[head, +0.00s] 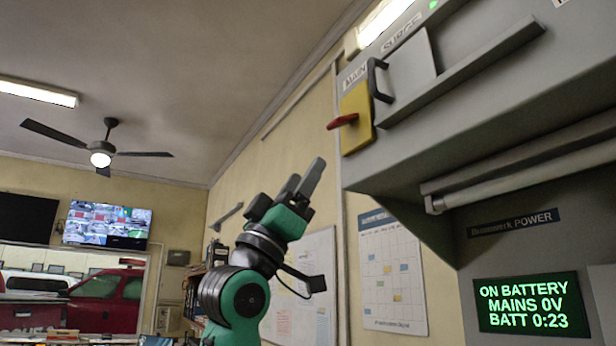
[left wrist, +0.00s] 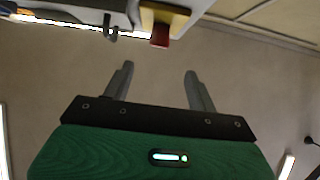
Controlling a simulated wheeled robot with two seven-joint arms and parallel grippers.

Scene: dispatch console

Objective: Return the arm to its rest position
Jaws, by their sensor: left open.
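My left gripper (head: 301,182) is raised in the middle of the head view, below and left of the grey power cabinet (head: 420,150). In the left wrist view its two fingers (left wrist: 160,82) are spread with nothing between them. A yellow switch plate (head: 357,118) with a red handle (head: 342,121) is on the cabinet's left end, above and apart from the fingers. The red handle also shows at the top of the left wrist view (left wrist: 160,36). My right gripper is in neither view.
The cabinet has a dark curved handle (head: 377,80) and a green-lit screen (head: 533,306) reading "ON BATTERY, MAINS 0V, BATT 0:23". A wall calendar (head: 393,272) and whiteboard (head: 318,255) are behind my arm. A ceiling fan (head: 101,158) is far left. Open air lies left of the arm.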

